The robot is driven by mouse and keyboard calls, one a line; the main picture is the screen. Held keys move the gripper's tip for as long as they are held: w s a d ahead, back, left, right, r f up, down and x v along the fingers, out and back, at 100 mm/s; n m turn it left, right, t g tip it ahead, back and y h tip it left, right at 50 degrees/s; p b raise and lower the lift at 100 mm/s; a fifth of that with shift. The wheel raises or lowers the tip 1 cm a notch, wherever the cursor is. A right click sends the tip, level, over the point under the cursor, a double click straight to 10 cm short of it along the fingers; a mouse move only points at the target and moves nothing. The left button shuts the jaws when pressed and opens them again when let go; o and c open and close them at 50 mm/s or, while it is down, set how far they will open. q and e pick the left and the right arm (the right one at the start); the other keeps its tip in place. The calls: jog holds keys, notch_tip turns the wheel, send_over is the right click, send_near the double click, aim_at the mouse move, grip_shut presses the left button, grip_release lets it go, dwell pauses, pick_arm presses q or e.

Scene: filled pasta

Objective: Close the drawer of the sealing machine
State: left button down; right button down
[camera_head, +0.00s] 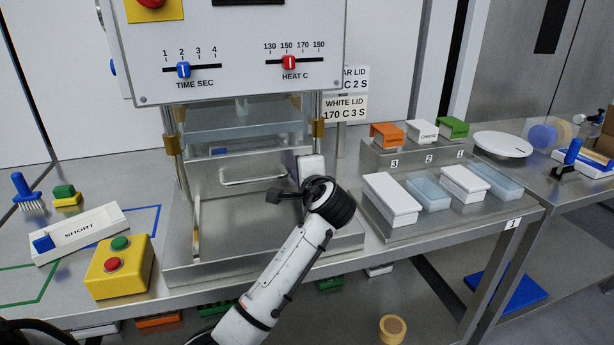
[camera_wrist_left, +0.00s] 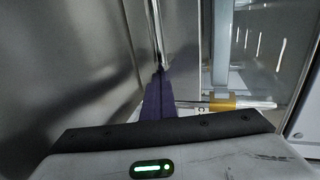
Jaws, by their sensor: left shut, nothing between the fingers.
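The sealing machine (camera_head: 230,87) stands on the steel table. Its drawer (camera_head: 215,188) has a plain steel front with a bar handle (camera_head: 252,179), low between the two posts. A strip behind the drawer front shows under the press plate; I cannot tell how far the drawer is from fully in. My left gripper (camera_head: 294,163) is at the right end of the drawer front, right of the handle, pointing toward the machine. Its dark fingers (camera_wrist_left: 158,96) are together and empty beside a steel surface in the left wrist view. Contact is unclear. My right gripper is not seen.
A yellow button box (camera_head: 120,272) and a white SHORT box (camera_head: 80,234) stand left of the machine. Lidded trays (camera_head: 392,199) fill a rack on the right. A brass-collared post (camera_wrist_left: 222,103) is close to my left fingers. The machine's front base plate is bare.

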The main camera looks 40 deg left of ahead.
pick_arm(q)
jog(key=shift+s+a+r, duration=0.1)
jog(key=shift+a+r, duration=0.1)
jog(key=shift+a, duration=0.2)
jog(key=shift+s+d+p, duration=0.1)
jog(key=shift+d+p, duration=0.15)
jog(key=shift+p, duration=0.05)
jog(key=shift+s+d+p, duration=0.3)
jog(key=shift+d+p, duration=0.15)
jog(key=shift+d, duration=0.1)
jog(key=shift+s+d+p, duration=0.3)
jog(key=shift+d+p, duration=0.1)
jog(key=shift+d, duration=0.1)
jog(key=v, duration=0.7)
jog(key=f+v, duration=0.1)
jog(key=v, duration=0.2)
jog(key=shift+d+r, duration=0.1)
jog(key=shift+d, duration=0.25)
jog(key=shift+s+d+r, duration=0.1)
jog(key=shift+s+d, duration=0.3)
